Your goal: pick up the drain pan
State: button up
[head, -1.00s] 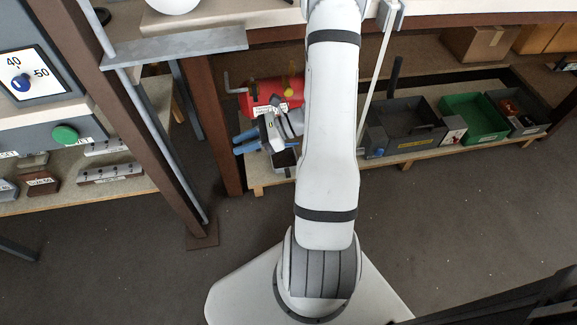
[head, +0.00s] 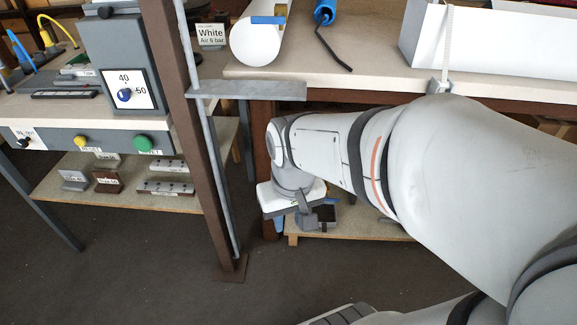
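My gripper (head: 306,208) hangs below the wrist at the left end of the lower shelf, under the bench. Its fingers are small and partly hidden by the wrist, so I cannot tell whether they are open or shut. A small dark box-like thing (head: 325,214), possibly the drain pan, shows right beside the fingers at the shelf's edge. I cannot tell whether they touch. Blue bits show on both sides of the gripper. The red tank seen earlier is hidden behind my arm.
The lower shelf (head: 365,230) is mostly covered by my arm. A brown post (head: 205,150) with a grey pipe and a grey bracket plate (head: 245,90) stand left of the wrist. The bench top (head: 380,80) is above. The dark floor (head: 150,260) in front is clear.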

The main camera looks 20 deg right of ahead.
aim_at(326, 212)
jog(key=u, duration=1.05)
jog(key=k, duration=0.95)
jog(key=z, duration=1.25)
jog(key=i, duration=1)
jog(key=z, duration=0.05)
